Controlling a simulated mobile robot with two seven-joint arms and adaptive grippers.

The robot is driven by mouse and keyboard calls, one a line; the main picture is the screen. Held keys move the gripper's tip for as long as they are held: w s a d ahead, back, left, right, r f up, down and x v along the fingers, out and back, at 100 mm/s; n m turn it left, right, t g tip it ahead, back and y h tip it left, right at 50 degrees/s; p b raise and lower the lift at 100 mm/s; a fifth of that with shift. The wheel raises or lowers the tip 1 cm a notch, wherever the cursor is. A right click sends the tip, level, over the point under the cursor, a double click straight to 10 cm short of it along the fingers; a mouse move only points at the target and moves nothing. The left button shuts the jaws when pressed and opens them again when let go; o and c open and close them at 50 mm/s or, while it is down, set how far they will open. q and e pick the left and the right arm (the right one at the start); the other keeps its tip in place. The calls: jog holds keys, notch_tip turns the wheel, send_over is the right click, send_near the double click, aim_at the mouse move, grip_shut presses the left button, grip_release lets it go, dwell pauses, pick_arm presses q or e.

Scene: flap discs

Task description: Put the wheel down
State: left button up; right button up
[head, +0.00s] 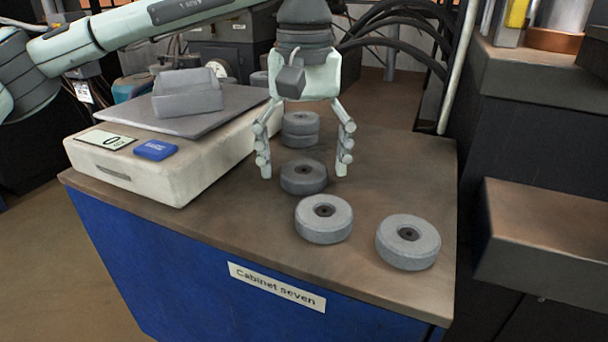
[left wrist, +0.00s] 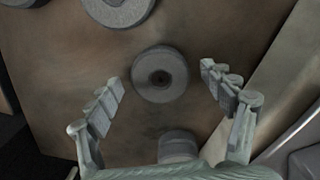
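Several grey flap-disc wheels are on the brown top of cabinet seven (head: 225,240). A darker grey wheel (head: 303,177) lies flat there, and my left gripper (head: 304,171) is above it with one finger to each side. In the left wrist view this wheel (left wrist: 160,74) sits between the spread fingertips of my left gripper (left wrist: 160,80), with a clear gap on both sides. The gripper is open and holds nothing. Two lighter wheels, one (head: 323,219) in front and one (head: 408,242) at front right, lie flat. Behind, wheels are stacked (head: 300,129). My right gripper is not in view.
A white scale (head: 180,165) with a flat plate and a grey block-like object (head: 187,93) stands on the left of the cabinet top. A brown-topped ledge (head: 545,225) stands apart to the right. Black cables (head: 400,20) hang behind. The cabinet's front left surface is clear.

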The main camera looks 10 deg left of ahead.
pick_arm(q)
jog(key=c, duration=1.2)
jog(key=shift+r, duration=0.1)
